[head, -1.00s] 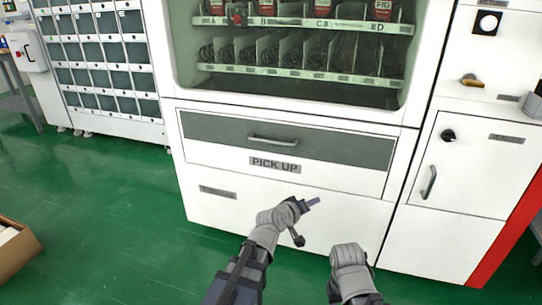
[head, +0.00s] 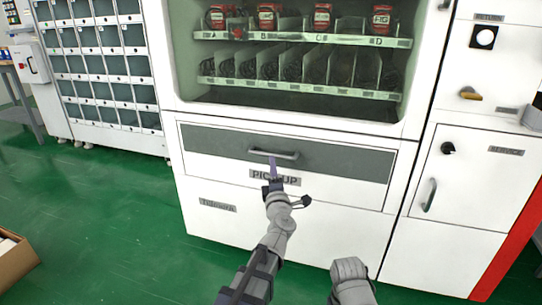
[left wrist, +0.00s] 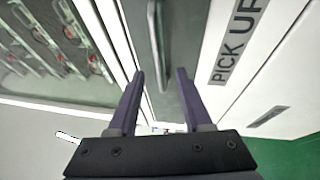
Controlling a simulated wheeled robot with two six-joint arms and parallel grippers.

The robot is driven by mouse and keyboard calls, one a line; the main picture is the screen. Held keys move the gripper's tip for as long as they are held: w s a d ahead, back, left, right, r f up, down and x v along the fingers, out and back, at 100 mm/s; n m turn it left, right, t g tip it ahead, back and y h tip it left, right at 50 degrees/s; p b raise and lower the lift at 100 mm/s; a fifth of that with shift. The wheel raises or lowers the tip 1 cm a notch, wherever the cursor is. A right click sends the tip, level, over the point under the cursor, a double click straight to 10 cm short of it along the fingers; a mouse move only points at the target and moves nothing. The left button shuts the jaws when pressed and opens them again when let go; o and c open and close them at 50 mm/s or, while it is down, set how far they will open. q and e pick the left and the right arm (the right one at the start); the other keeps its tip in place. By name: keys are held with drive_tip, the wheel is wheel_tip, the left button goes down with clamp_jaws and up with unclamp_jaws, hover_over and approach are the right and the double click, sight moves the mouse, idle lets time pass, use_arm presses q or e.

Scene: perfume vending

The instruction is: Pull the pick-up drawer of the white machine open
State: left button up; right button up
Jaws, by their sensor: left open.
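The white machine (head: 225,222) has a pick-up drawer with a dark grey front (head: 340,165), flush with the machine's face. A horizontal bar handle (head: 288,155) sits on the grey front above the PICK UP label (head: 293,181). My left gripper (head: 273,167) is just below the middle of the handle, its fingers edge-on. In the left wrist view the gripper (left wrist: 160,72) is open and empty. The handle (left wrist: 155,45) lies between the lines of its two purple fingers, slightly ahead of the tips. My right arm shows at the bottom, its gripper out of sight.
The product window (head: 300,65) is above the drawer. A service door (head: 470,185) with its own handle is on the right. Grey lockers (head: 100,75) stand at the left. A brown box (head: 20,262) lies on the open green floor (head: 110,220).

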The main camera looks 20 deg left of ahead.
sight(284, 149)
use_arm(q)
drive_tip(key=p+x, duration=0.1)
drive_tip(key=x, duration=0.6)
drive_tip(key=shift+w, duration=0.1)
clamp_jaws()
idle(1.2)
